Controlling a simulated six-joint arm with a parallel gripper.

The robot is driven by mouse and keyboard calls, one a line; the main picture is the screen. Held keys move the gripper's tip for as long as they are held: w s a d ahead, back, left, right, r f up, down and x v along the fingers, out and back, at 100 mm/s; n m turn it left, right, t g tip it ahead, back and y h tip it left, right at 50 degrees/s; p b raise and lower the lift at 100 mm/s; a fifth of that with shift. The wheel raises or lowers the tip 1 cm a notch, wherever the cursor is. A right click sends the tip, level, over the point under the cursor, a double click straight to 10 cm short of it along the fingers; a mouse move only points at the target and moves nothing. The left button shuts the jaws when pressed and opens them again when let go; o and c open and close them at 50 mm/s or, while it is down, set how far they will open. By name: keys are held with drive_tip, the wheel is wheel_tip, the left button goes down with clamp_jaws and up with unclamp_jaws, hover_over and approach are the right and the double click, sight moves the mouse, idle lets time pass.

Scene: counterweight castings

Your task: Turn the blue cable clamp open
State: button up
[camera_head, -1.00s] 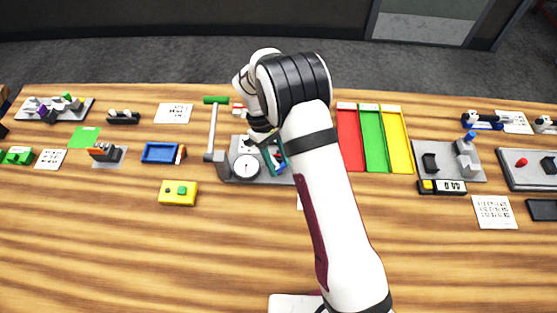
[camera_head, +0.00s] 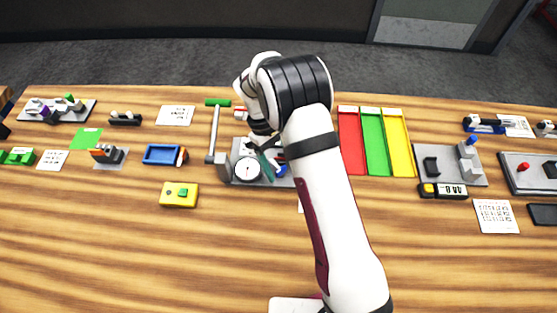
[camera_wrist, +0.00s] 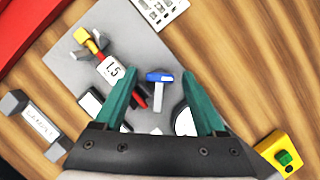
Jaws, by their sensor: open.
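The blue cable clamp appears to be the small part with a blue crossbar and a grey stem (camera_wrist: 160,76) on the grey plate (camera_wrist: 75,55). The wrist view shows it between the teal fingertips of my gripper (camera_wrist: 161,85), which are spread apart with nothing held. Contact with the fingers cannot be told. In the head view my gripper (camera_head: 267,163) is low over the plate (camera_head: 236,150), and a bit of blue (camera_head: 280,176) shows beside it. My arm hides much of the plate there.
On the same plate are a red-and-yellow handled part (camera_wrist: 97,48) labelled 1.5 and a round dial (camera_head: 247,168). A yellow box (camera_head: 179,195) lies front left; red, green and yellow trays (camera_head: 374,108) lie right. The front table is mostly clear.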

sight(276, 165)
drive_tip(key=v, duration=1.5)
drive_tip(key=shift+r, duration=0.4)
drive_tip(key=shift+o, duration=1.6)
drive_tip(key=shift+d+r+m, duration=0.2)
drive_tip(key=shift+d+m, duration=0.05)
drive_tip(key=shift+m, duration=0.65)
drive_tip(key=s+d+m+t+y, duration=0.3)
drive_tip(key=m, duration=1.3)
wheel_tip(276, 165, down, 15)
drive_tip(key=shift+s+a, duration=0.15)
drive_tip(key=shift+c, duration=0.4)
